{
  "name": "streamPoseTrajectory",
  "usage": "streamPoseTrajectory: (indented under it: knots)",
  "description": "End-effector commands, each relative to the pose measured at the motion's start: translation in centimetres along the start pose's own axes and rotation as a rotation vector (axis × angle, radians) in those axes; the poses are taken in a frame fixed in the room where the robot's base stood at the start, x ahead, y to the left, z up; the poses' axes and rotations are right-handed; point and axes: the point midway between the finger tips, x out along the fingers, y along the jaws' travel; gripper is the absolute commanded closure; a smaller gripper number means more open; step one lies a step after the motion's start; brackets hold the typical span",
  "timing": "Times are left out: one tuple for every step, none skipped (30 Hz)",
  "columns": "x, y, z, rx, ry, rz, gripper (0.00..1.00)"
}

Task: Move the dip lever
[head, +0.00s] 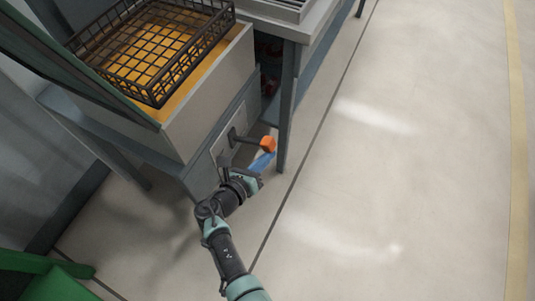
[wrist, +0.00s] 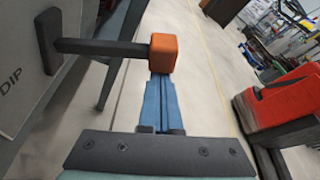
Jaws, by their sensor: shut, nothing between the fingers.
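The dip lever is a dark bar with an orange block-shaped knob (head: 267,143) at its end. It sticks out from a pale panel (head: 224,135) on the front of the tank. In the wrist view the knob (wrist: 163,53) is at upper middle, the bar runs left to its dark mount, and the panel reads "DIP". My gripper (head: 264,160) is shut and empty, its blue fingers side by side just below the knob in the head view. In the wrist view the fingers (wrist: 159,85) reach up to the knob's lower edge. Whether they touch it I cannot tell.
A black wire basket (head: 150,98) sits over the orange-yellow tank top. A grey table leg (head: 287,110) stands close right of the lever. Open floor (head: 400,170) lies to the right. The wrist view shows a red-orange machine (wrist: 280,105) at right.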

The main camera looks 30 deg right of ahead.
Motion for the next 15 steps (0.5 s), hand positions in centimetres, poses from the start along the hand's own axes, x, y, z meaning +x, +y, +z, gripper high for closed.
streamPoseTrajectory:
  knots:
    - [-0.3, -0.1, 0.9, -0.031, -0.001, -0.009, 1.00]
    - [-0.4, -0.2, 1.1, -0.050, -0.001, -0.016, 1.00]
    - [-0.5, -0.2, 1.3, -0.072, -0.001, -0.024, 1.00]
    - [-0.5, -0.2, 1.5, -0.084, -0.001, -0.028, 1.00]
    - [-0.6, -0.3, 1.6, -0.080, 0.000, -0.027, 1.00]
    - [-0.6, -0.3, 1.8, -0.078, 0.000, -0.026, 1.00]
    - [-0.7, -0.3, 1.9, -0.078, 0.000, -0.026, 1.00]
    - [-0.7, -0.3, 2.0, -0.077, 0.000, -0.026, 1.00]
    - [-0.8, -0.3, 2.2, -0.077, 0.000, -0.026, 1.00]
    - [-0.8, -0.2, 2.3, -0.077, 0.000, -0.026, 1.00]
    - [-0.8, -0.2, 2.3, -0.076, 0.000, -0.026, 1.00]
    - [-0.9, -0.2, 2.4, -0.076, 0.000, -0.026, 1.00]
    - [-0.9, -0.2, 2.5, -0.076, 0.001, -0.026, 1.00]
    - [-0.9, -0.2, 2.5, -0.076, 0.001, -0.026, 1.00]
    - [-0.9, -0.2, 2.5, -0.076, 0.001, -0.026, 1.00]
